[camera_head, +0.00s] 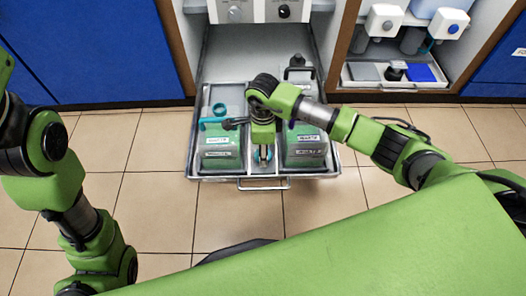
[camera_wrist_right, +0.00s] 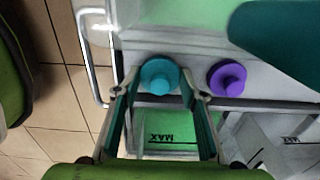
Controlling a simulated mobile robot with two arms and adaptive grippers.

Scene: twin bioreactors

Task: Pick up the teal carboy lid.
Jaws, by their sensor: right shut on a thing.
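The teal carboy lid (camera_wrist_right: 158,76) is a round disc with a raised knob, seen in the right wrist view. My right gripper (camera_wrist_right: 160,92) is shut on it, one finger on each side. In the head view my right gripper (camera_head: 263,157) points down over the middle section of the pulled-out drawer, between the two carboys, and mostly hides the lid. I cannot tell whether the lid touches the drawer floor. A similar purple lid (camera_wrist_right: 227,77) lies beside it. My left arm shows at the left of the head view, but its gripper does not.
A green carboy (camera_head: 220,150) stands left in the drawer (camera_head: 262,184), with a teal ring (camera_head: 219,109) behind it. Another green carboy (camera_head: 305,148) stands right. A drawer handle (camera_head: 263,187) juts out in front. The tiled floor before the drawer is clear.

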